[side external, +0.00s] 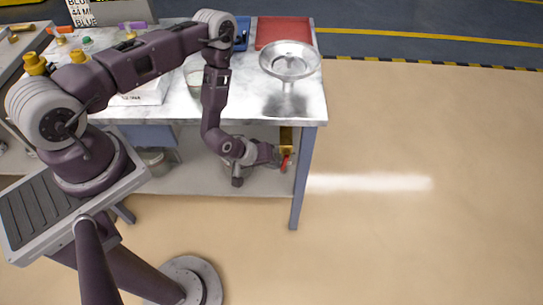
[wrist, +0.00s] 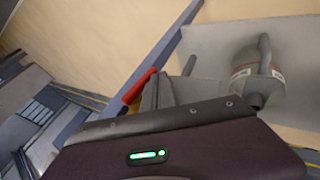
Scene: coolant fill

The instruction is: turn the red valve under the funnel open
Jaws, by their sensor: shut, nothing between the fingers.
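The metal funnel (side external: 290,62) stands at the right end of the tabletop. Below the table edge, a brass-coloured valve body (side external: 286,137) hangs under it with a red handle (side external: 285,163) slanting downward. My gripper (side external: 276,154) is below tabletop level, just left of the red handle. In the wrist view the red handle (wrist: 138,87) shows just beyond and left of my gripper's fingers (wrist: 166,90). The fingers are shut with nothing between them. I cannot tell whether they touch the handle.
A table leg (side external: 303,180) stands close right of the valve. The table's lower shelf (side external: 190,182) lies below my gripper. A grey container (wrist: 252,78) shows in the wrist view. A red tray (side external: 284,32) lies on the tabletop. Open floor lies right.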

